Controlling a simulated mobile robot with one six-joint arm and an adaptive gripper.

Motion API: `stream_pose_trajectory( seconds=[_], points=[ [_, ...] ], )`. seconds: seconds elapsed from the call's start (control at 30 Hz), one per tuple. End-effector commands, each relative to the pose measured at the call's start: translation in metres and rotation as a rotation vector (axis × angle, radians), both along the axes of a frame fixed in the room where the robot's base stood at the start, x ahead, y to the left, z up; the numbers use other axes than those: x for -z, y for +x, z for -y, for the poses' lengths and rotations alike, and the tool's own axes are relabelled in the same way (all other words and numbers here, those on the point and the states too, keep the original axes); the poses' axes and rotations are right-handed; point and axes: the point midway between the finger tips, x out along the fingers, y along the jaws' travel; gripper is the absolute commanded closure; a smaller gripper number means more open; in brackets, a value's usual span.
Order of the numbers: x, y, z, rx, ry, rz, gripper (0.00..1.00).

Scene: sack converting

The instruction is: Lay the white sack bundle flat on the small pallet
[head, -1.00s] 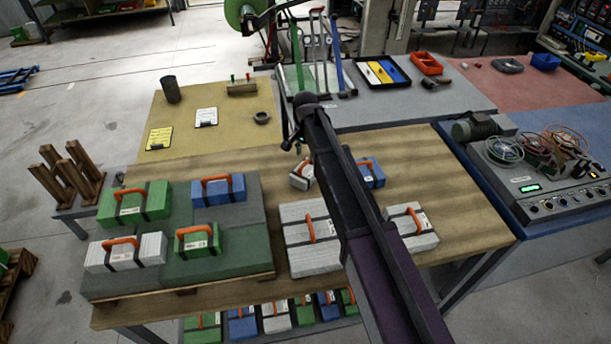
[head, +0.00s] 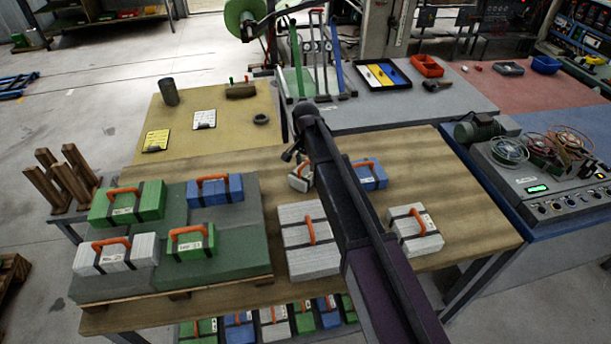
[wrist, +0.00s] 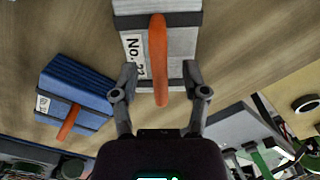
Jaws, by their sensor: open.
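A small white sack bundle (head: 300,180) with an orange handle lies on the wooden table, partly hidden by my arm in the head view. In the wrist view, a white bundle (wrist: 187,50) with dark straps and a "No." label lies ahead of my gripper (wrist: 161,88). Its orange handle shows between the two open, empty fingers. I cannot tell whether they touch it. In the head view, my gripper (head: 292,154) is just beyond the small white bundle. The pallet (head: 172,288) at the left carries green, blue and white bundles on a grey-green layer.
A blue bundle (head: 371,176) lies close to the right of the small white one. Larger white bundles lie in front, left (head: 300,262) and right (head: 420,244) of my arm. A machine with reels (head: 530,170) stands at the right. Bare tabletop (head: 440,160) shows at the back right.

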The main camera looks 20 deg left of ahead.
Motion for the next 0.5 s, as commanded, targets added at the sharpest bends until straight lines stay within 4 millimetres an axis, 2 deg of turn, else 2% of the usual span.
stream_pose_trajectory(
  seconds=[0.23, 0.27, 0.43, 0.5],
  points=[
    [0.0000, -0.0001, -0.0003, 0.000, 0.000, 0.000, 0.42],
    [0.0000, -0.0001, -0.0003, 0.000, 0.000, 0.000, 0.48],
    [0.0000, -0.0002, -0.0005, -0.001, 0.000, 0.000, 0.98],
    [0.0000, -0.0003, -0.0005, -0.001, 0.000, 0.000, 1.00]
  ],
)
